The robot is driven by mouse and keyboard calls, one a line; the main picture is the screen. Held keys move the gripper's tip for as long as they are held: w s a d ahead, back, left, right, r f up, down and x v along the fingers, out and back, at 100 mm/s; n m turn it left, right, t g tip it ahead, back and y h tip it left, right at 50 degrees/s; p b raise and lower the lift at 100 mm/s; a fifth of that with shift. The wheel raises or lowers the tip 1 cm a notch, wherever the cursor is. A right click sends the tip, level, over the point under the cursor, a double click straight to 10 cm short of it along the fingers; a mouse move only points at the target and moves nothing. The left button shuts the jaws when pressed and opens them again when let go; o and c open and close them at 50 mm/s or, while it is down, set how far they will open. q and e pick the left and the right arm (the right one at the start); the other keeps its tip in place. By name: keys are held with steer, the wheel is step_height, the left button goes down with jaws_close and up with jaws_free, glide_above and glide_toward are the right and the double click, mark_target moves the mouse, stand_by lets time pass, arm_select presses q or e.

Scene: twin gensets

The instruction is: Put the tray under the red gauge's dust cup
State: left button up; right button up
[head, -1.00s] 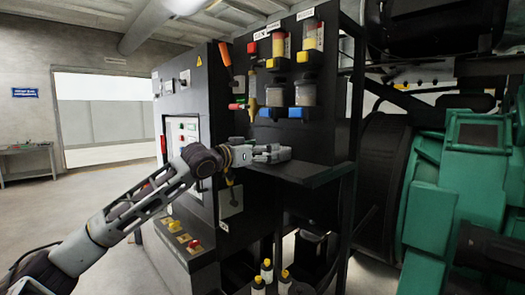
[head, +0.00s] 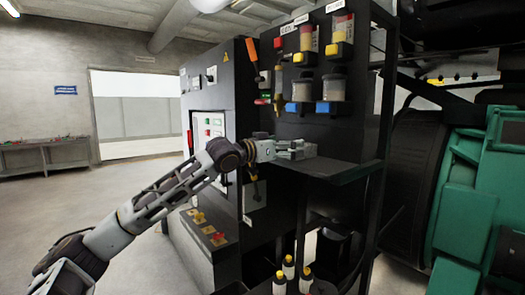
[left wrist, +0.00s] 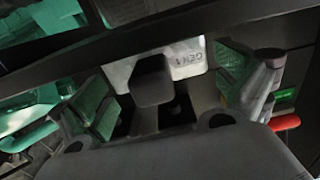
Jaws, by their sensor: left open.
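A gauge column with a red block (head: 277,43) on its left hangs high on the dark panel. A clear dust cup (head: 302,88) with a blue latch is below it; a second cup (head: 334,86) hangs to the right. My left gripper (head: 297,149) is just above the dark shelf (head: 345,174), below the cups. In the left wrist view its fingers (left wrist: 175,82) are apart. A pale grey piece with upside-down "GEN1" lettering (left wrist: 190,58) shows between or beyond them. I cannot tell whether this is the tray, or whether the fingers touch it. My right gripper is out of view.
Yellow-capped bottles (head: 289,267) stand low under the shelf. A control cabinet (head: 212,85) with buttons is left of the panel. Green machinery (head: 480,190) stands at the right. The floor at the left is open, with a bench (head: 45,155) against the far wall.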

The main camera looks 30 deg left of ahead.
arm_select(q)
steer(key=b+v, duration=0.5)
steer(key=v, duration=0.6)
stand_by(0.8)
steer(key=shift+s, duration=0.1)
stand_by(0.8)
